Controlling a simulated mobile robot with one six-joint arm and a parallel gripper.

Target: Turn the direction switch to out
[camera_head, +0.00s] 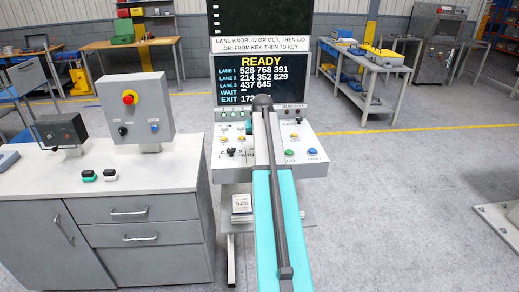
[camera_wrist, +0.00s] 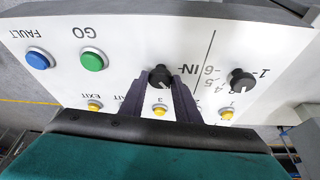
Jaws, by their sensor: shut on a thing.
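The direction switch (camera_wrist: 159,73) is a small black knob on the white panel, seen upside down in the wrist view. An "IN" label shows beside it; the OUT label is not readable. My gripper (camera_wrist: 161,84) has its two dark fingers on either side of the knob and is shut on it. I cannot tell clearly which way the knob points. In the head view my arm covers the switch. The screen (camera_head: 265,78) reads READY above the lane numbers.
A second black knob (camera_wrist: 240,79) with numbers sits beside the switch. A green GO button (camera_wrist: 93,60) and a blue FAULT button (camera_wrist: 38,58) are on the same panel. Several yellow buttons lie close to my fingers. A grey cabinet (camera_head: 140,178) stands at left.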

